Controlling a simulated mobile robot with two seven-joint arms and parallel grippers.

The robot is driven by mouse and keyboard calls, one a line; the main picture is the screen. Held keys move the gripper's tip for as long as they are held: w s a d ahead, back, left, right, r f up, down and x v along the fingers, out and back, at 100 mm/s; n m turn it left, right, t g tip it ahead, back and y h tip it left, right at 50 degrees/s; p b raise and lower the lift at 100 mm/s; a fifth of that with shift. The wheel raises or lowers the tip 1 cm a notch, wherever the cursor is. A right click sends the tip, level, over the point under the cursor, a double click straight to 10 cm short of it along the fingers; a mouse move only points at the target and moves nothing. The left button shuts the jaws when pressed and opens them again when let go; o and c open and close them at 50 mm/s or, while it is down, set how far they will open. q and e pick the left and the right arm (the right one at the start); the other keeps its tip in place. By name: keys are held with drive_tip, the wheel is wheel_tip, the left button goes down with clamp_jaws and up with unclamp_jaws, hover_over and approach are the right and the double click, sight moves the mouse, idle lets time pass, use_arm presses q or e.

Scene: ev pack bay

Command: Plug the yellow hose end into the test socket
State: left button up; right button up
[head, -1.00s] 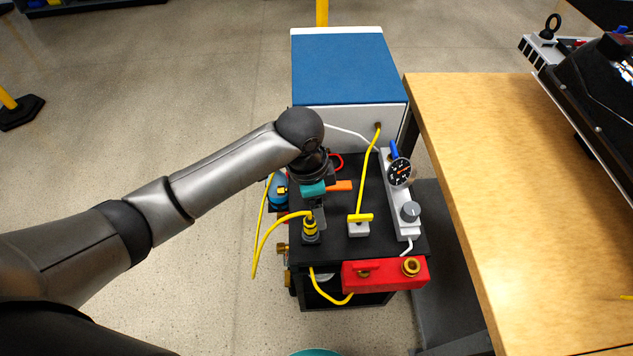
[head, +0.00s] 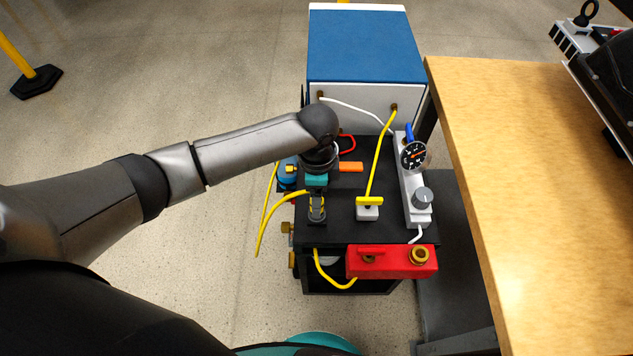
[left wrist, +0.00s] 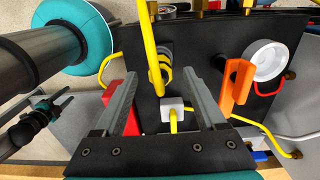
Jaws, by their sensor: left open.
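The yellow hose end (head: 317,214), a dark plug with yellow bands, stands on the black cart top (head: 341,232). My left gripper (head: 317,200) is at it from above and partly hides it in the head view. In the left wrist view the banded plug (left wrist: 163,76) and its yellow hose (left wrist: 151,55) lie between the spread fingers of the left gripper (left wrist: 162,92), which is open. I cannot tell whether a finger touches it. A brass-ringed port (head: 420,254) shows on the red block (head: 395,265) at the cart's front; I cannot tell whether this is the test socket. My right gripper is not in view.
A wooden table (head: 530,180) is beside the cart.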

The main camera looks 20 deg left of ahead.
use_arm(q)
drive_tip(key=shift+f+b, duration=0.5)
drive_tip(key=shift+f, duration=1.65)
clamp_jaws()
drive_tip(key=c, duration=0.7)
unclamp_jaws()
clamp_jaws()
drive_tip(key=shift+r+p, duration=0.7)
drive_tip(key=shift+p, duration=0.2)
drive_tip(key=shift+r+p, duration=2.45)
drive_tip(key=shift+p, duration=0.4)
